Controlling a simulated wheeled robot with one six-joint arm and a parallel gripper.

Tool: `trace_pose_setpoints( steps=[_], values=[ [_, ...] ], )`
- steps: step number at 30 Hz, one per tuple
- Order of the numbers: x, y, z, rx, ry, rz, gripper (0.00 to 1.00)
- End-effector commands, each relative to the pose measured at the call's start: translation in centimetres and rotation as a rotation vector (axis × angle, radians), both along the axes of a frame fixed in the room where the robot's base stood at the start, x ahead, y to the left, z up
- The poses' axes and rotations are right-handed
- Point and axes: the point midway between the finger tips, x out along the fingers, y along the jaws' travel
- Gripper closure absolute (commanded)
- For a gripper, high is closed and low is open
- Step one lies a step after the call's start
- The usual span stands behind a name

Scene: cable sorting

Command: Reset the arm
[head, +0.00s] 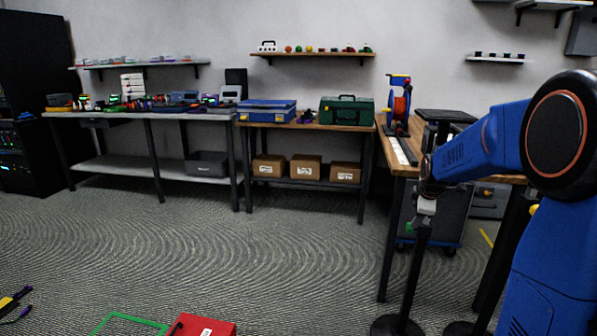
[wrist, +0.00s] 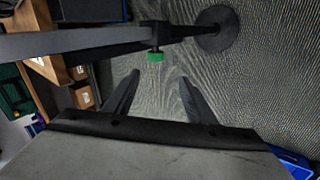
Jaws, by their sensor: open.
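My gripper (wrist: 160,76) shows in the wrist view with its two dark fingers spread apart and nothing between them. The floor lies beyond the fingers. In the head view my blue arm reaches in from the right, and its end hangs near the top of a black stand. The fingers are too small to make out there. A green knob (wrist: 155,57) on the stand's clamp is just past the fingertips in the wrist view, apart from them.
The black stand (head: 411,280) has a round base (wrist: 217,28) on the floor. A red case (head: 203,326) lies at front. The middle floor is clear.

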Motion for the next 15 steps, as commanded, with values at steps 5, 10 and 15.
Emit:
trace_pose_setpoints(
  steps=[5, 10, 15],
  values=[
    [-4.6, 3.4, 2.4, 0.084, -0.008, -0.095, 0.49],
    [-9.8, 6.7, 4.0, 0.179, -0.007, -0.208, 0.49],
    [-15.2, 9.6, 5.1, 0.270, -0.004, -0.324, 0.49]
  ],
)
